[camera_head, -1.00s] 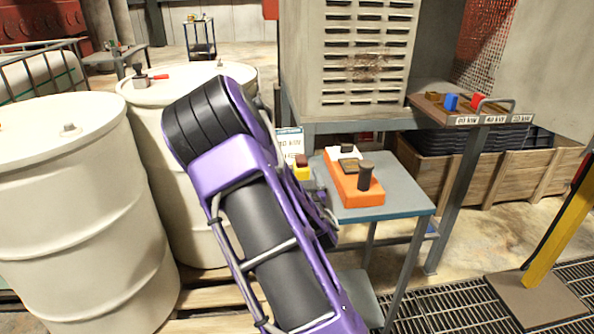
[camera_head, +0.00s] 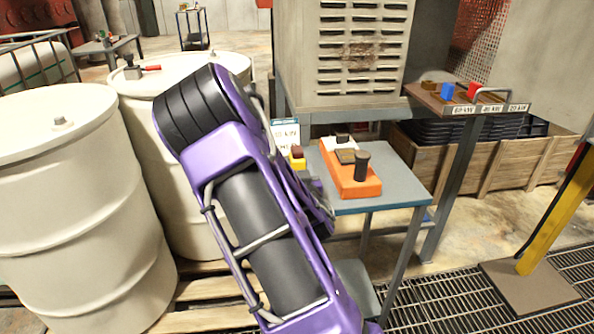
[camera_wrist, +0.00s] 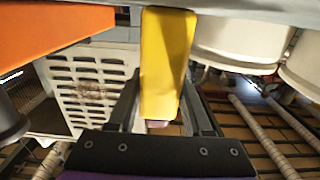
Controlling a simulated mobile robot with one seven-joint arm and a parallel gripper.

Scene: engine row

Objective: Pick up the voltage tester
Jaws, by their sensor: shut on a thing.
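The voltage tester, as I take it, is a yellow block (camera_wrist: 165,62) with a small dark end. In the wrist view it stands between the two dark fingers of my gripper (camera_wrist: 160,112), which are shut on it. In the head view its yellow and dark red top (camera_head: 297,158) shows at the left edge of the small grey table (camera_head: 400,185), just right of my purple arm. My arm hides most of the gripper there, and I cannot tell whether the tester touches the table.
An orange block (camera_head: 365,190) with a black cylinder (camera_head: 361,166) and small parts lies on the table close by. White drums (camera_head: 75,200) stand at left. A vented cabinet (camera_head: 345,60) stands behind. A shelf (camera_head: 430,98) with coloured blocks is at right.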

